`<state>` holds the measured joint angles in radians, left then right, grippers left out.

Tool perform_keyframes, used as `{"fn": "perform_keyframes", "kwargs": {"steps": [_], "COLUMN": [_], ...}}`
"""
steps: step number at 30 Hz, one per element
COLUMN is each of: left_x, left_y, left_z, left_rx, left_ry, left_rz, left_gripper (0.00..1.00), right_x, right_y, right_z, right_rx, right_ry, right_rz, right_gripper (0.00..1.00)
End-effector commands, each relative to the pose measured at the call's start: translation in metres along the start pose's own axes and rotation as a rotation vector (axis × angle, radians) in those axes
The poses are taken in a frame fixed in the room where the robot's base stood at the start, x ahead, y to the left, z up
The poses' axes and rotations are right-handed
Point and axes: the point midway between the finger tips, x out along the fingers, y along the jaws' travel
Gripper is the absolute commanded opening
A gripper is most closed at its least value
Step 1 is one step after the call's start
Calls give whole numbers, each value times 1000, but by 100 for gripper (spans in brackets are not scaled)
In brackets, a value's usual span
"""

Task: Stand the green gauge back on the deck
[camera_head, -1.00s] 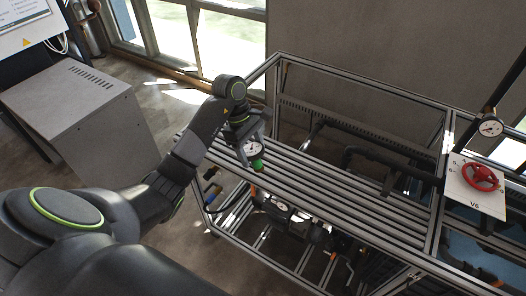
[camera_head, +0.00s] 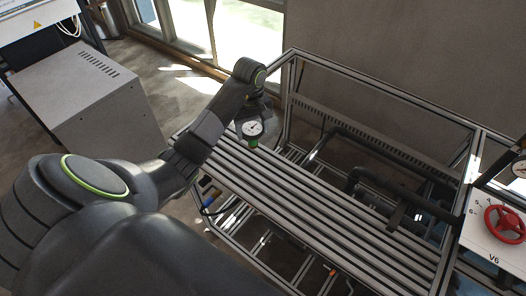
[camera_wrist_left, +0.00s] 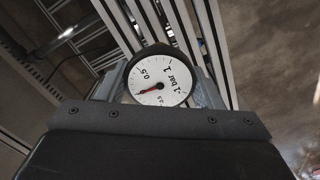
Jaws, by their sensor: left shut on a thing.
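The green gauge (camera_head: 253,130) has a round white dial with a dark rim and a green lower end. My left gripper (camera_head: 251,120) is shut on it, near the left end of the slatted deck (camera_head: 315,208). In the head view the gauge looks about upright, green end down; I cannot tell whether it touches the slats. In the left wrist view the gauge's dial (camera_wrist_left: 160,78) sits between the fingers of my left gripper (camera_wrist_left: 160,92), and its green end is hidden. The deck's slats (camera_wrist_left: 118,22) run behind it. My right gripper is not in view.
The deck's middle and right are bare. Metal frame posts and dark pipes (camera_head: 385,190) stand behind it. A panel with a red handwheel (camera_head: 505,223) and another gauge (camera_head: 520,169) are at the right. A grey cabinet (camera_head: 95,95) stands at the left.

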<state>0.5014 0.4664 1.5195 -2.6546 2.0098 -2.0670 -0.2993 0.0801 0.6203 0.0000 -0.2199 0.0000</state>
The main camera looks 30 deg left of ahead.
Motion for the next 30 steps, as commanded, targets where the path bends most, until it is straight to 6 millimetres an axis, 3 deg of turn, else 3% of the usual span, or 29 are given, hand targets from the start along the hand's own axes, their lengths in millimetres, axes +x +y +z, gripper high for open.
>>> {"fn": "perform_keyframes", "kwargs": {"steps": [12, 23, 30], "left_x": [56, 76, 98], "left_y": [0, 0, 0], "left_z": [0, 0, 0], "left_rx": [-1, -1, -1], "left_ry": [0, 0, 0], "left_rz": [0, 0, 1], "left_gripper": [0, 0, 0], "right_x": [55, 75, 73], "right_y": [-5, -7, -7], "right_z": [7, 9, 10], "right_rx": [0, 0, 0], "right_ry": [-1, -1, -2], "right_rz": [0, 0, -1], "right_gripper": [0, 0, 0]}}
